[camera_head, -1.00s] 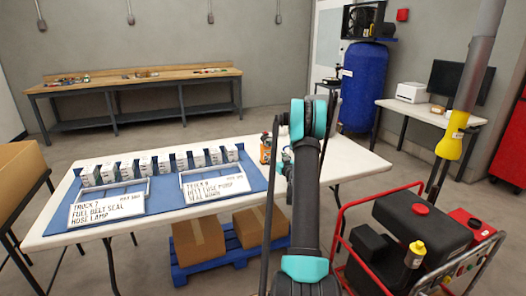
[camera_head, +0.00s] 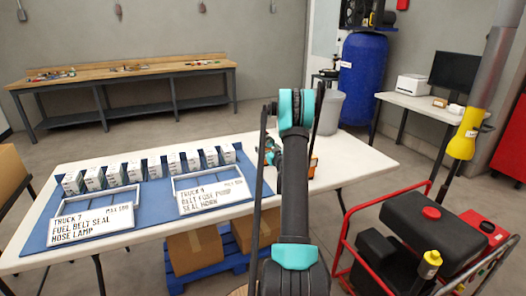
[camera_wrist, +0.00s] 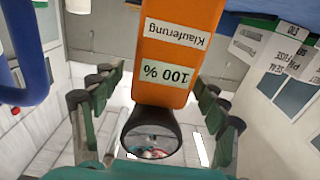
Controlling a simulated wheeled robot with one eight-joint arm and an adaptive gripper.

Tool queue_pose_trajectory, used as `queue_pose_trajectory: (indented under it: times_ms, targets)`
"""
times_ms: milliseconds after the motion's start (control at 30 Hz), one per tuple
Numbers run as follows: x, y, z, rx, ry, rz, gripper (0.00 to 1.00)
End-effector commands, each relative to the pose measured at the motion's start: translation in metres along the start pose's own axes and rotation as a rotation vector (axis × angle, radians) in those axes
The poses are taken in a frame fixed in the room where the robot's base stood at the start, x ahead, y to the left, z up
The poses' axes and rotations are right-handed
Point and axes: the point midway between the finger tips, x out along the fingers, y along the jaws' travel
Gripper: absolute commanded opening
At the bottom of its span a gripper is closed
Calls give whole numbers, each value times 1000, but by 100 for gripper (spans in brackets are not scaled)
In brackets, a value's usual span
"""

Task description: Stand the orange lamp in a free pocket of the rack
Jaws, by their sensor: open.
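The orange lamp (camera_wrist: 172,60) fills the middle of the wrist view. It has two pale labels, one reading "100 %", and a dark round end (camera_wrist: 152,135) toward me. My gripper (camera_wrist: 155,105) is open, with one finger to each side of the lamp and gaps showing; I cannot tell whether anything touches it. In the head view an orange patch (camera_head: 313,166), likely the lamp, shows just right of my arm above the white table. My gripper there is mostly hidden behind my arm. I cannot make out a rack with pockets; my arm may hide it.
The white table (camera_head: 350,165) carries a blue mat (camera_head: 150,200), two labelled trays (camera_head: 93,222) (camera_head: 212,195) and a row of white boxes (camera_head: 152,167). A grey bin (camera_head: 330,112) stands behind. A red-framed machine (camera_head: 425,235) and a slanted pole (camera_head: 490,75) are at right.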

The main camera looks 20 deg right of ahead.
Motion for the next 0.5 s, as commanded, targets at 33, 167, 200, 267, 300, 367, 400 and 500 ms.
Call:
queue_pose_trajectory:
  times_ms: [33, 167, 200, 267, 300, 367, 400, 500]
  targets:
    - [0, 0, 0, 0, 0, 1, 74]
    - [0, 0, 0, 0, 0, 0, 74]
    - [0, 0, 0, 0, 0, 0, 70]
    - [0, 0, 0, 0, 0, 0, 63]
    - [0, 0, 0, 0, 0, 0, 58]
    - [0, 0, 0, 0, 0, 0, 51]
    - [0, 0, 0, 0, 0, 0, 46]
    - [0, 0, 0, 0, 0, 0, 33]
